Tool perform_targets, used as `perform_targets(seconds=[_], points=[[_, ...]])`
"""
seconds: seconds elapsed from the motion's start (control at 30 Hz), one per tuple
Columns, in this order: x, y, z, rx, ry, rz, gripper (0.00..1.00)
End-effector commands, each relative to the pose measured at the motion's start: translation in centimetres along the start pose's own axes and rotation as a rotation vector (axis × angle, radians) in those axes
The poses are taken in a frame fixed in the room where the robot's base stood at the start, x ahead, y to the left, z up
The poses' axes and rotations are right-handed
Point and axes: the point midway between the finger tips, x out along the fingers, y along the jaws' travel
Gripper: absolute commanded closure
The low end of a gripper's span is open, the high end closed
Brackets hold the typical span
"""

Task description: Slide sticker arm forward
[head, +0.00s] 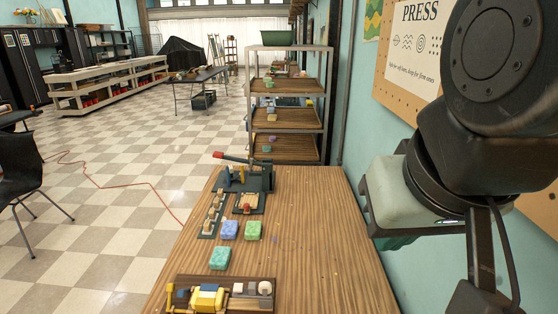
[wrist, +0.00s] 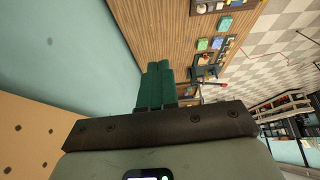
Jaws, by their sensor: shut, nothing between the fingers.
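A dark press-like device (head: 248,179) with a long lever ending in a red handle (head: 218,155) stands at the far end of the wooden table. A wooden tray (head: 222,282) at the near end holds a yellow and blue device (head: 205,298) and white roll-like pieces (head: 264,288). I cannot tell which device carries the sticker arm.
Green (head: 253,230), blue (head: 229,229) and teal (head: 220,258) soap blocks lie mid-table, beside a rack of small pieces (head: 211,214). The table's right side (head: 315,235) is clear. A shelf (head: 288,85) stands behind; a wall with a pegboard (head: 398,85) is at right.

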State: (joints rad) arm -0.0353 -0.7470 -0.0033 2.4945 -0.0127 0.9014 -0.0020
Motion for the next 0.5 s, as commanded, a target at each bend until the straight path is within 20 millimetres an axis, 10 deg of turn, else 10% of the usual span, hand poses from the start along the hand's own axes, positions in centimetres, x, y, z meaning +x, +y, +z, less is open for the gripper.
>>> perform_targets(seconds=[0.33,0.5], points=[[2.1,-1.2,-3.8,-0.203,-0.115,0.019,0.51],[5.9,-3.8,-7.8,-0.462,-0.238,0.03,0.51]])
